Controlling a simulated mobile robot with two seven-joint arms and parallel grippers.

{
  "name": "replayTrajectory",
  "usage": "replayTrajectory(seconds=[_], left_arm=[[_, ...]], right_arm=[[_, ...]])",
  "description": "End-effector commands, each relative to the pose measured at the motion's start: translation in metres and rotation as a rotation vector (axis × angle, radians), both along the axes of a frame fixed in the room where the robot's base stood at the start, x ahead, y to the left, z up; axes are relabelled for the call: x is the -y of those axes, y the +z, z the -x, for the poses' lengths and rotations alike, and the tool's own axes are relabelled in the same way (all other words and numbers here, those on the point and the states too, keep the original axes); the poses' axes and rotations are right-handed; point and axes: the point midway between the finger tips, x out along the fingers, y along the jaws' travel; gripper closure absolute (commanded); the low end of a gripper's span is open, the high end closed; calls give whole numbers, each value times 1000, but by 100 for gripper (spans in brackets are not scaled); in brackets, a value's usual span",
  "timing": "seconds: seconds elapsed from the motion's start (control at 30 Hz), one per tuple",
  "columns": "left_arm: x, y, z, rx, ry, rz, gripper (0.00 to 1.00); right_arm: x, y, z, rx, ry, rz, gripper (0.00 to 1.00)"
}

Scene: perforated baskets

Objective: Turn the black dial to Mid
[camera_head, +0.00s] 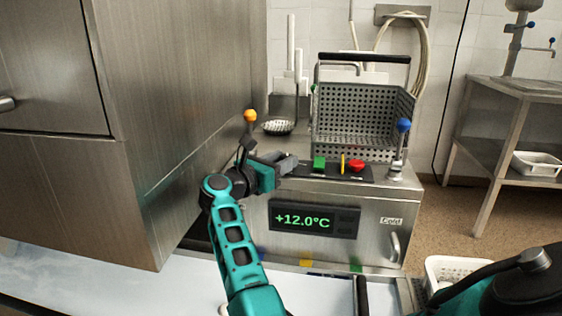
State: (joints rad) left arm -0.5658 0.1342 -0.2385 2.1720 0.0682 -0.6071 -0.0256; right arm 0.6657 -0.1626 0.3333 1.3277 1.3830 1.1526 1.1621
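The steel appliance (375,215) has a green display (303,217) reading +12.0°C. On its black top panel strip stand a green control (319,163), a thin yellow one (342,164) and a red one (357,166).
A perforated basket (362,118) with a black handle stands on the appliance behind the strip. A large steel cabinet (175,90) fills the left. A white bin (450,269) is at lower right.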

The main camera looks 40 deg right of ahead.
Motion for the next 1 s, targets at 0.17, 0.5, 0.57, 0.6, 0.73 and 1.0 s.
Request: replayTrajectory(seconds=[0.17,0.5,0.57,0.6,0.73,1.0], left_arm=[[0,0,0,0,1,-1,100],[-1,1,0,0,2,-1,100],[-1,3,0,1,1,-2,100],[-1,5,0,3,2,-2,100],[-2,12,0,6,5,-3,100],[-8,15,4,-2,16,-13,100]], right_arm=[[0,0,0,1,0,0,43],[0,4,0,2,0,1,39],[0,10,0,4,0,0,39],[0,16,0,5,0,-1,39],[0,43,0,7,0,0,39],[0,111,0,7,0,-1,39]])
